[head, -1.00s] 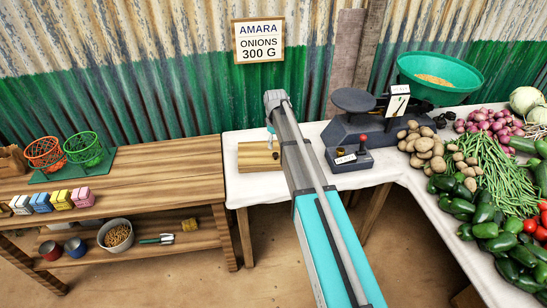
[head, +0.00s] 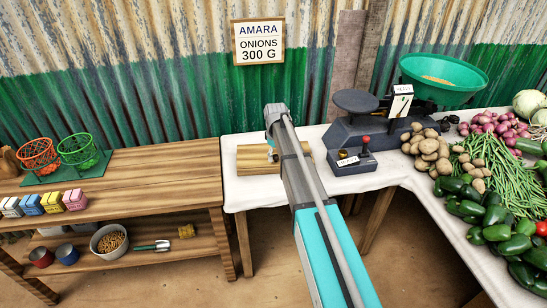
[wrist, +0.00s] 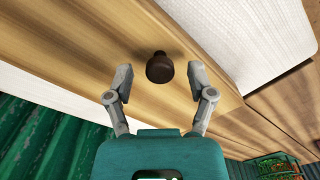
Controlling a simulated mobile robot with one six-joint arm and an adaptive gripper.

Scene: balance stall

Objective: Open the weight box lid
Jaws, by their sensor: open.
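The weight box (head: 252,162) is a pale wooden box on the white-clothed table, partly hidden behind my arm in the head view. Its wooden lid (wrist: 95,60) fills much of the wrist view and looks shut. A round dark brown knob (wrist: 160,68) stands on the lid. My gripper (wrist: 160,75) is open and empty, with one grey finger on each side of the knob in the picture. I cannot tell whether the fingertips are level with the knob or above it. No touch shows. In the head view my arm mostly hides the gripper.
A dark scale (head: 375,125) with a green pan (head: 443,78) stands to the right, behind a small weight holder (head: 352,163). Potatoes (head: 428,150) and other vegetables lie further right. A wooden shelf table (head: 160,180) with baskets stands left. A corrugated wall rises behind.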

